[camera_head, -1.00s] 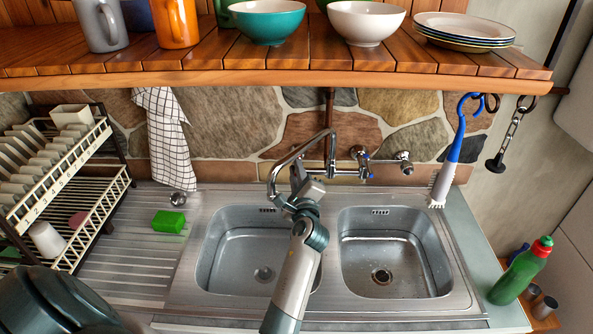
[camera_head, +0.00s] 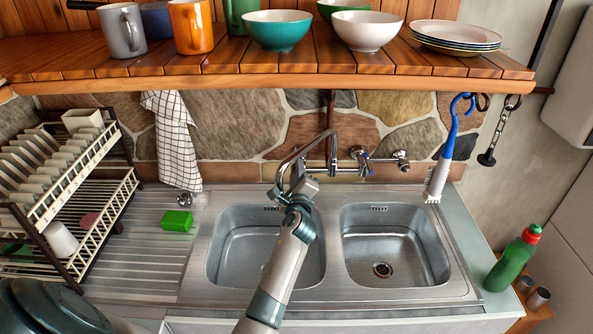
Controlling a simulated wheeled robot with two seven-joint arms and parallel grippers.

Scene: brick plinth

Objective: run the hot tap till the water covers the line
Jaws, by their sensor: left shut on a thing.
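The chrome tap (camera_head: 333,150) is fixed to the stone wall, its spout arching left over the left basin (camera_head: 232,262). A blue-marked handle (camera_head: 362,156) sits on the right of its pipe. My left gripper (camera_head: 302,182) is at the left part of the tap, beside the spout, and is shut on what appears to be the left tap handle, which it mostly hides. I cannot make out a stream under the spout, the water level, or a line in the left basin. My right gripper is not in view.
The right basin (camera_head: 383,270) looks empty. A green sponge (camera_head: 177,221) lies on the left drainer, near a dish rack (camera_head: 75,190). A blue-handled brush (camera_head: 446,155) hangs at the right. A wooden shelf (camera_head: 280,82) with crockery overhangs the tap. A green bottle (camera_head: 514,262) stands right.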

